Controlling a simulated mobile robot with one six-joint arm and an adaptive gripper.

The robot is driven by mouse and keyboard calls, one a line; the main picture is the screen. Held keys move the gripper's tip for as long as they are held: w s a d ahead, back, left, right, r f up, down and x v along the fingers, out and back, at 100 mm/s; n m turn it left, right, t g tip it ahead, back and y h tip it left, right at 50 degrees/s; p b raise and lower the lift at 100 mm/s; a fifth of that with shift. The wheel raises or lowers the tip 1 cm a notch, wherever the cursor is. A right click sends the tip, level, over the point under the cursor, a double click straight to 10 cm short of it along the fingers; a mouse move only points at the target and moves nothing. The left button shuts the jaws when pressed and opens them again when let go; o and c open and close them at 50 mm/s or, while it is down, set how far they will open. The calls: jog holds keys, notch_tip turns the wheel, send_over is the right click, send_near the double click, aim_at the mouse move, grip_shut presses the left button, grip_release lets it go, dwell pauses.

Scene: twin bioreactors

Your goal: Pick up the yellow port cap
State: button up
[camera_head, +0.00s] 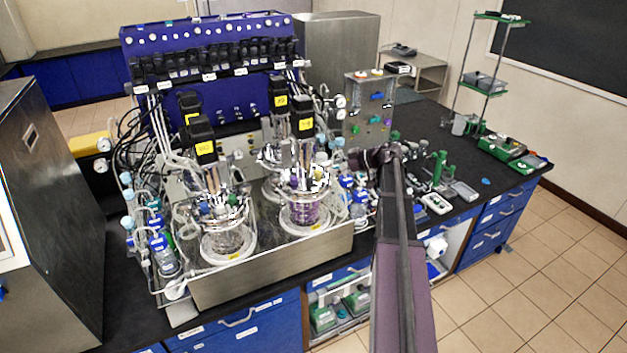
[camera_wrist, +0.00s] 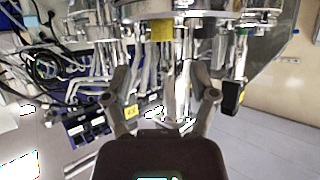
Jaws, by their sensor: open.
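I cannot make out the yellow port cap for certain in either view. Two glass bioreactor vessels with steel headplates stand at the front of the bench in the head view: a clear left one (camera_head: 228,243) and a right one with purple contents (camera_head: 305,212). In the head view my arm reaches up to beside the right vessel, and the gripper itself is hard to make out there.
Black motors with yellow labels (camera_head: 205,148) rise above the vessels. A yellow label (camera_wrist: 160,28) also shows in the wrist view. Tubes and blue-capped bottles (camera_head: 158,243) crowd both sides. A steel tray (camera_head: 275,268) borders the front. The floor at right is clear.

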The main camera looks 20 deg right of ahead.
aim_at(318, 171)
jog(key=shift+x, duration=0.8)
jog(key=b+x, duration=0.2)
jog(key=x, duration=0.2)
jog(key=shift+s+f, duration=0.1)
jog(key=shift+f, duration=0.1)
jog(key=shift+w+a+f+b, duration=0.15)
jog(key=shift+w+a+b, duration=0.2)
jog(key=shift+a+b, duration=0.1)
jog(key=c, duration=1)
